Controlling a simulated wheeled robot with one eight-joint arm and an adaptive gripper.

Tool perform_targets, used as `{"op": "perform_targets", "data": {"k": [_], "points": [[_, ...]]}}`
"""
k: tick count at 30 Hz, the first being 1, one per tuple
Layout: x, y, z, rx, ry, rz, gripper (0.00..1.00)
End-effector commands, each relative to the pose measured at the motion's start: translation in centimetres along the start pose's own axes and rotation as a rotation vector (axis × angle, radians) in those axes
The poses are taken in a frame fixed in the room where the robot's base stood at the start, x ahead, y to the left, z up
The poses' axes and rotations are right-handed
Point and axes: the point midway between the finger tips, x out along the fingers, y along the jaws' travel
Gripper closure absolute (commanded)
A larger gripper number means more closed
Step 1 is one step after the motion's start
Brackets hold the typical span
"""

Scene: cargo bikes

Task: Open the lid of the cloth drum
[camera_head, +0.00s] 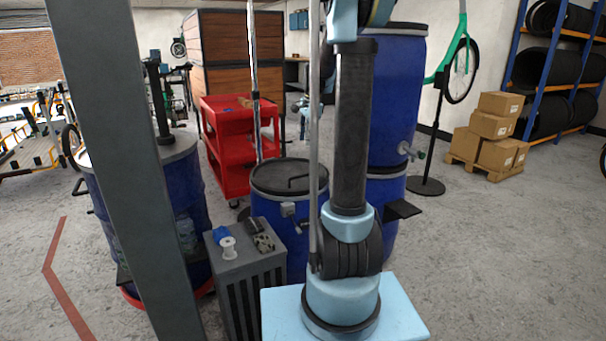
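A blue drum (267,212) with a flat dark lid (286,177) stands in the middle, behind my arm's base. The lid lies closed on the rim and has a dark bar-like handle on top. A pale latch or fitting sits on the drum's front rim. My upper arm and a thin pole cover the drum's right side. A small light-blue and dark part, perhaps my wrist, shows above and behind the lid, mostly hidden by the pole and arm. My gripper's fingers cannot be made out.
Another blue drum (183,190) is further left. Tall blue drums (396,100) with a tap stand right. A red cart (232,135) is behind.

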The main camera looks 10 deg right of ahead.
Motion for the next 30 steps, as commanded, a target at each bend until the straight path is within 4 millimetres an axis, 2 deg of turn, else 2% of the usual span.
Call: {"op": "perform_targets", "data": {"k": [5, 21, 30], "points": [[2.0, -0.1, 0.0, 0.0, 0.0, 0.0, 0.69], [11.0, 0.0, 0.0, -0.002, 0.0, 0.0, 0.69], [15.1, 0.0, 0.0, -0.002, 0.0, 0.0, 0.69]]}}
